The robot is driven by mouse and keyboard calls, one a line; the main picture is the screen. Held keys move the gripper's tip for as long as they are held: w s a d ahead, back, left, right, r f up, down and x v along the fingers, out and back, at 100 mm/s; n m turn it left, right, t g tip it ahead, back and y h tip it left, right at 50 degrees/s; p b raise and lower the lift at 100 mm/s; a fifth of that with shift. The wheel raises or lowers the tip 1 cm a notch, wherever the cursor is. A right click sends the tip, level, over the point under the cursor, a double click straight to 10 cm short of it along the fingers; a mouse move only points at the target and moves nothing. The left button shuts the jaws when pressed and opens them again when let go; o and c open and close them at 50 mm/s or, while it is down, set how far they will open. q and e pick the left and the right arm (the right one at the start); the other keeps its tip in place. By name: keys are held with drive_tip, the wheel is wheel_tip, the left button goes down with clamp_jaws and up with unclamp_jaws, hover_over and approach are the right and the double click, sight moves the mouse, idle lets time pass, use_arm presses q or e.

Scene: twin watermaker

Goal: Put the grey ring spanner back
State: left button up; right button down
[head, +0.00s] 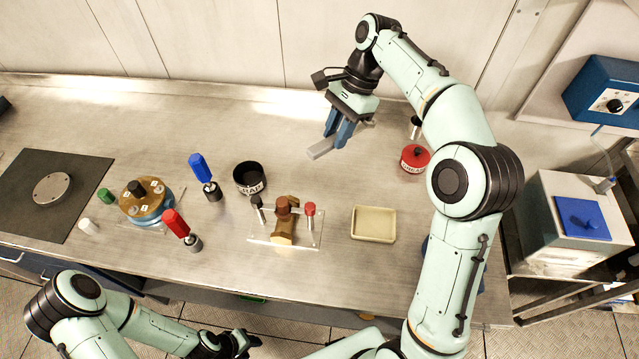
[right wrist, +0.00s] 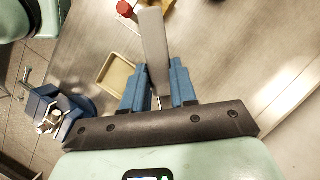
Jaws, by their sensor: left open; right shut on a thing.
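My right gripper (head: 337,138) is shut on a flat grey bar, the grey ring spanner (head: 320,150), and holds it over the back part of the steel bench. In the right wrist view the spanner (right wrist: 154,45) stands out between the two blue fingers (right wrist: 158,88). Its ring shape does not show in either view, and the part between the fingers is hidden. My left gripper (head: 236,344) is open and empty at the bottom of the head view, in front of the bench edge.
A cream tray (head: 374,225), a brass fitting on a clear plate (head: 284,225), a black pot (head: 249,178) and a red pot (head: 414,160) stand on the bench (head: 330,190). A blue vise (right wrist: 60,112) shows in the wrist view.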

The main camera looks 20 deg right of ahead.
drive_tip(key=b, duration=0.3)
hover_over(330, 194)
drive_tip(key=d, duration=0.1)
wheel_tip(330, 194, down, 14)
drive_tip(key=shift+w+d+r, duration=0.1)
use_arm(q)
drive_tip(key=s+f, duration=0.4)
drive_tip(key=f, duration=0.1)
drive_tip(key=shift+s+b, duration=0.25)
drive_tip(key=shift+b, duration=0.2)
use_arm(e)
drive_tip(key=shift+f, duration=3.05)
use_arm(q)
drive_tip(key=shift+f, duration=0.15)
use_arm(e)
drive_tip(key=shift+f, duration=0.2)
drive_tip(key=c, duration=0.9)
unclamp_jaws()
use_arm(q)
drive_tip(key=w+r+p, duration=0.2)
drive_tip(key=r, duration=0.1)
drive_tip(key=shift+w+r+p, duration=0.3)
drive_tip(key=shift+w+p, duration=0.05)
use_arm(e)
drive_tip(key=v, duration=1.2)
drive_tip(key=shift+r, duration=0.2)
